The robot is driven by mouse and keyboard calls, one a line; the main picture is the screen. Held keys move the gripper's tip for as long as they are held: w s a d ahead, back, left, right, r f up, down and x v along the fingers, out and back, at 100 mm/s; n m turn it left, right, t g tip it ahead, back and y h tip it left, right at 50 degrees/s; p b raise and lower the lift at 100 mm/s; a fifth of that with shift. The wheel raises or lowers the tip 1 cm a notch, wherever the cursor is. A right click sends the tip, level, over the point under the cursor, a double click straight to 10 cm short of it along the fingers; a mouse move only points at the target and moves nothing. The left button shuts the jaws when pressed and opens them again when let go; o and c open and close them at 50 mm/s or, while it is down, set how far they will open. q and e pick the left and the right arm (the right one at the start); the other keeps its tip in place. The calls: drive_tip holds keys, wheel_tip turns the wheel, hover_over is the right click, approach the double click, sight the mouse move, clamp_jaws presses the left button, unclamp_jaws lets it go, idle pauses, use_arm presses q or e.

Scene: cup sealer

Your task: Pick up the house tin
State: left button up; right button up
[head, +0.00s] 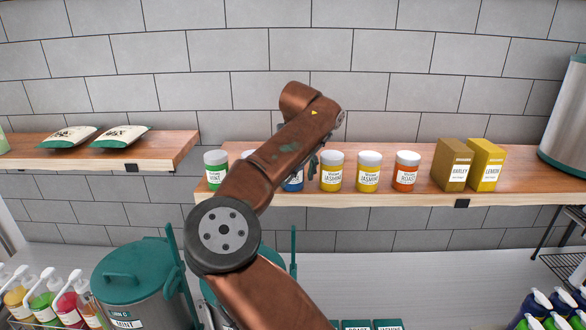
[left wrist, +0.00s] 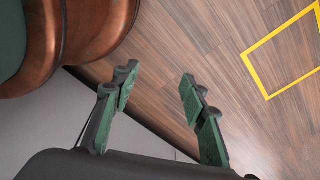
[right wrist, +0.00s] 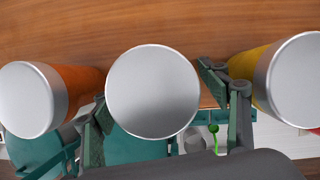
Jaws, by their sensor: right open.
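A row of lidded tins stands on the right wooden shelf in the head view. A blue tin (head: 293,184) is partly hidden behind my right arm, and its label cannot be read. No label reading "house" is visible. My right gripper (head: 314,162) is mostly hidden by its own arm beside the blue tin. In the right wrist view, my right gripper (right wrist: 155,100) is open, with a finger on either side of a pale-lidded tin (right wrist: 152,90), apparently the blue one; contact cannot be told. My left gripper (left wrist: 157,78) is open and empty above the floor.
An orange tin (right wrist: 80,82) and a yellow tin (right wrist: 245,63) stand close on either side. Further along are a roast tin (head: 406,175) and a barley box (head: 452,165). Teal-lidded canisters (head: 130,268) stand below the shelf. The tiled wall is behind.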

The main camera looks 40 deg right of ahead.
drive_tip(key=c, duration=1.4)
use_arm(q)
drive_tip(key=shift+s, duration=0.5)
drive_tip(key=shift+w+f, duration=0.1)
use_arm(e)
drive_tip(key=shift+r, duration=0.1)
